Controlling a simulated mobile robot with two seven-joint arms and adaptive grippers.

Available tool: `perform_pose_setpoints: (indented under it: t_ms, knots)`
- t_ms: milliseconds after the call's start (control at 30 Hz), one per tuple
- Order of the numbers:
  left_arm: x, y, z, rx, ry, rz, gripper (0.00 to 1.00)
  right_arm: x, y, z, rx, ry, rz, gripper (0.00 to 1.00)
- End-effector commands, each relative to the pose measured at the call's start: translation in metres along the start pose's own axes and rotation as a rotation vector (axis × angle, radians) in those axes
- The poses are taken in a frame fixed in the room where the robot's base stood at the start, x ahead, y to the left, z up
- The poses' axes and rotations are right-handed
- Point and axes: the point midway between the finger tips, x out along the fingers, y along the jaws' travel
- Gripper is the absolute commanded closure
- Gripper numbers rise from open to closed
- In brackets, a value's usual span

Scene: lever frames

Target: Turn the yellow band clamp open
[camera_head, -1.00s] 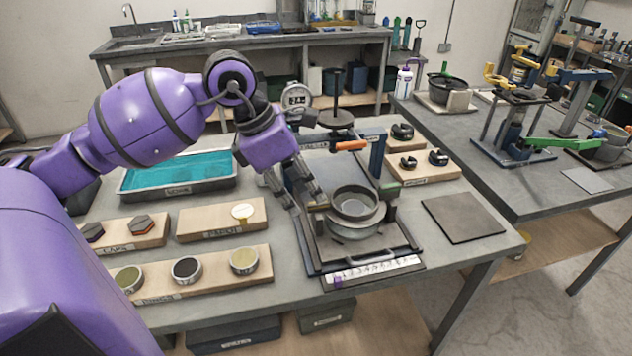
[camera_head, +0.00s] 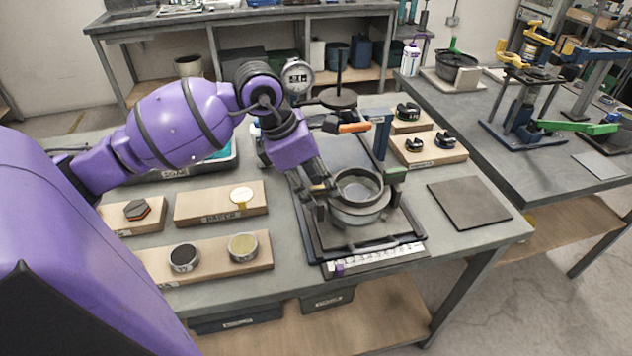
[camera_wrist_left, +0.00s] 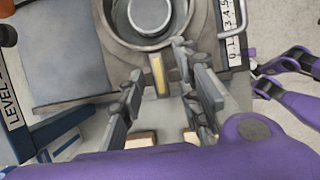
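The round grey ring and bowl assembly (camera_head: 360,196) sits in a dark fixture on the workbench. A short yellow bar (camera_wrist_left: 158,75), apparently the handle of the yellow band clamp, sticks out from the ring's near side in the left wrist view. My left gripper (camera_wrist_left: 159,62) is open, with one finger on each side of the yellow bar. Gaps show beside the bar; contact is not clear. In the head view my left gripper (camera_head: 322,187) is at the left edge of the ring and hides most of the yellow bar. Purple parts of mine show at the wrist view's right edge.
A dial gauge (camera_head: 298,76) and a post with an orange-handled lever (camera_head: 352,127) stand behind the ring. A numbered scale (camera_head: 375,257) runs along the fixture's front. Wooden boards with samples (camera_head: 205,258) lie left. A dark flat plate (camera_head: 468,203) lies right.

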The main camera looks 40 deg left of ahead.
Motion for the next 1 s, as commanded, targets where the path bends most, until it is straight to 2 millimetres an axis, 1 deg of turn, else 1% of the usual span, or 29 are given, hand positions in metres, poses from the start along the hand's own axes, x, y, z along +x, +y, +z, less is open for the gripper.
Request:
perform_pose_setpoints:
  t_ms: [167, 267, 400, 433, 767, 1000]
  knots:
    - [0.0, 0.0, 0.0, 0.0, 0.0, 0.0, 0.69, 0.002, -0.002, -0.005, 0.002, 0.01, -0.002, 0.6]
    - [0.0, 0.0, 0.0, 0.0, 0.0, 0.0, 0.79, 0.003, -0.002, -0.007, 0.002, 0.013, -0.003, 0.6]
    - [0.0, 0.0, 0.0, 0.0, 0.0, 0.0, 0.98, 0.003, -0.003, -0.007, 0.002, 0.014, -0.003, 0.6]
    - [0.0, 0.0, 0.0, 0.0, 0.0, 0.0, 1.0, 0.003, -0.003, -0.007, 0.002, 0.014, -0.003, 0.6]
    - [0.0, 0.0, 0.0, 0.016, 0.001, -0.008, 1.0, 0.003, -0.002, -0.002, 0.003, 0.004, -0.002, 0.6]
    - [0.002, 0.002, -0.001, 0.115, 0.003, -0.048, 1.0, 0.006, -0.003, 0.012, -0.001, -0.015, -0.003, 0.6]
